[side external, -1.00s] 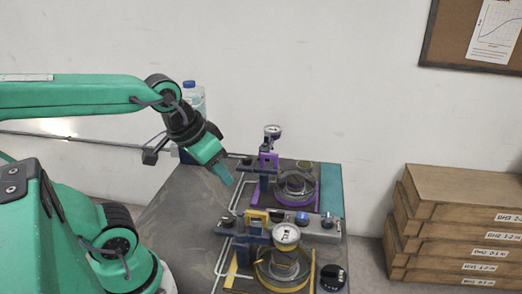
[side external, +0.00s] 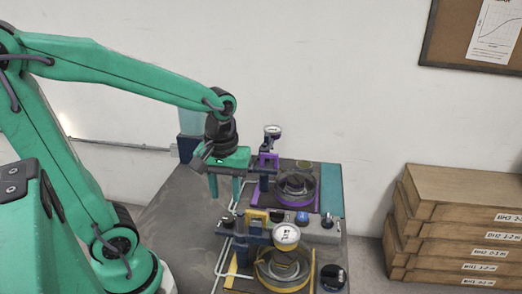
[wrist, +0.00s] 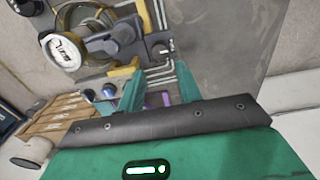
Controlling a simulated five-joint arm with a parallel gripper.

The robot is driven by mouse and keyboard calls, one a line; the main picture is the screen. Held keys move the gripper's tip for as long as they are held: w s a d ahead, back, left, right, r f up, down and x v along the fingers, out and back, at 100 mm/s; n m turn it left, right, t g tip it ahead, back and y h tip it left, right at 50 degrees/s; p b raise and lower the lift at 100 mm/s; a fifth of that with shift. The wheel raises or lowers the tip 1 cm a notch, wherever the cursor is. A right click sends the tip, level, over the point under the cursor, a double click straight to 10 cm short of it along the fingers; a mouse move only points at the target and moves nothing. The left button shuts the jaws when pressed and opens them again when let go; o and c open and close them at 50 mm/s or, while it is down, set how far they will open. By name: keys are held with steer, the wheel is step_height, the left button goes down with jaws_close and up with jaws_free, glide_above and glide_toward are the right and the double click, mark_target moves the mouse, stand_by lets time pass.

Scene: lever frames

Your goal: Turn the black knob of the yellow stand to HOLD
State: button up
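The yellow stand shows in the side view with its yellow ring (side external: 262,272), white gauge (side external: 286,235) and yellow-topped clamp (side external: 256,215). A black knob (side external: 333,277) sits at its front right corner; its pointer and lettering are too small to read. In the wrist view the gauge (wrist: 62,50) is at upper left, and a black knob (wrist: 27,6) is cut by the top left edge. My gripper (side external: 225,197) is open and empty, fingers pointing down, left of the stands and above the table. Its two fingers also show in the wrist view (wrist: 159,70).
A purple stand (side external: 284,204) with its own gauge (side external: 273,131) is behind the yellow one. A grey strip with small knobs, one blue (side external: 302,217), lies between them. Wooden boxes (side external: 455,225) are stacked at right. The table's left part (side external: 180,220) is clear.

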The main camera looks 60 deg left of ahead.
mark_target(228, 218)
steer(key=shift+f, duration=0.15)
steer(key=shift+f, duration=3.75)
steer(key=c, duration=0.7)
steer(key=shift+m, duration=0.7)
